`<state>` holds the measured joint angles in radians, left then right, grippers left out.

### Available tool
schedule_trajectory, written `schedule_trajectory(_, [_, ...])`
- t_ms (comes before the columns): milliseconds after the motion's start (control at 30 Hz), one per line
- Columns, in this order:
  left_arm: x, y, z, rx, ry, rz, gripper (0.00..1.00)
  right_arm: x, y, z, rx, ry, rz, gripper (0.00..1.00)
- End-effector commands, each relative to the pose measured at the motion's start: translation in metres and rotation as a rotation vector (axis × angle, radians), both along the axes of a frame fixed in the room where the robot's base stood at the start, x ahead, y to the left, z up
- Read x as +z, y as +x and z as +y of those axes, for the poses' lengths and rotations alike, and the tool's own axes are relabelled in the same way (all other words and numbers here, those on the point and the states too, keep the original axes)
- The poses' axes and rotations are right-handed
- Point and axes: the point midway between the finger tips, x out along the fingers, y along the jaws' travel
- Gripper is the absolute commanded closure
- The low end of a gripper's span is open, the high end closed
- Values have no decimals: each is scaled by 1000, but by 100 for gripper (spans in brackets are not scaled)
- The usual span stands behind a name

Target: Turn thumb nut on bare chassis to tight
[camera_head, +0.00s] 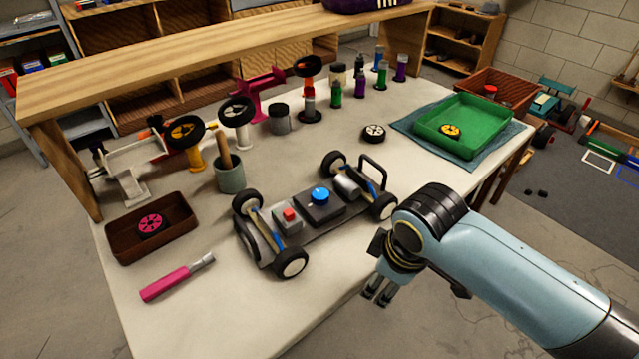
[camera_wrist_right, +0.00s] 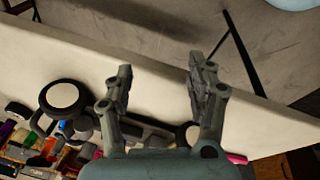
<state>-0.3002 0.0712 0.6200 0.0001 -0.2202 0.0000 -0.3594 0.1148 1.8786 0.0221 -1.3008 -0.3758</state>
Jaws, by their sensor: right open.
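The bare chassis (camera_head: 305,222) stands on its wheels near the table's front edge in the head view. A round blue knob (camera_head: 320,194), which looks like the thumb nut, sits on a dark block at its middle. A small red block (camera_head: 288,214) is left of it. My right gripper (camera_head: 378,294) is open and empty, in front of and right of the chassis, apart from it, fingers pointing down. In the right wrist view the open fingers (camera_wrist_right: 158,72) have nothing between them, and a chassis wheel (camera_wrist_right: 63,97) shows at left. My left gripper is not in view.
A pink-handled tool (camera_head: 178,279) lies at the front left, below a brown tray (camera_head: 110,241) with a pink wheel. A grey cup (camera_head: 230,180) stands behind the chassis. A green tray (camera_head: 437,139) is at the back right. The table between chassis and green tray is mostly clear.

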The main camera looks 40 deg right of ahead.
Motion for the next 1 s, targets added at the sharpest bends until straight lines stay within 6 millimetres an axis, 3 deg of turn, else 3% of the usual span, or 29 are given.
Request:
schedule_trajectory(233, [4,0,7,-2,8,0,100,9,44,-4,339,-60,63,43])
schedule_trajectory(433, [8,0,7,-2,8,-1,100,29,89,-8,697,-107,120,43])
schedule_trajectory(567, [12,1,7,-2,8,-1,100,55,129,-10,1032,-135,163,43])
schedule_trajectory(700, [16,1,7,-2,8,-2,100,93,172,-13,1450,-152,201,43])
schedule_trajectory(900, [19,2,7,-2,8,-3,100,131,204,-14,1829,-152,215,43])
schedule_trajectory(1000, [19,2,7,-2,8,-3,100,135,209,-14,1902,-149,214,43])
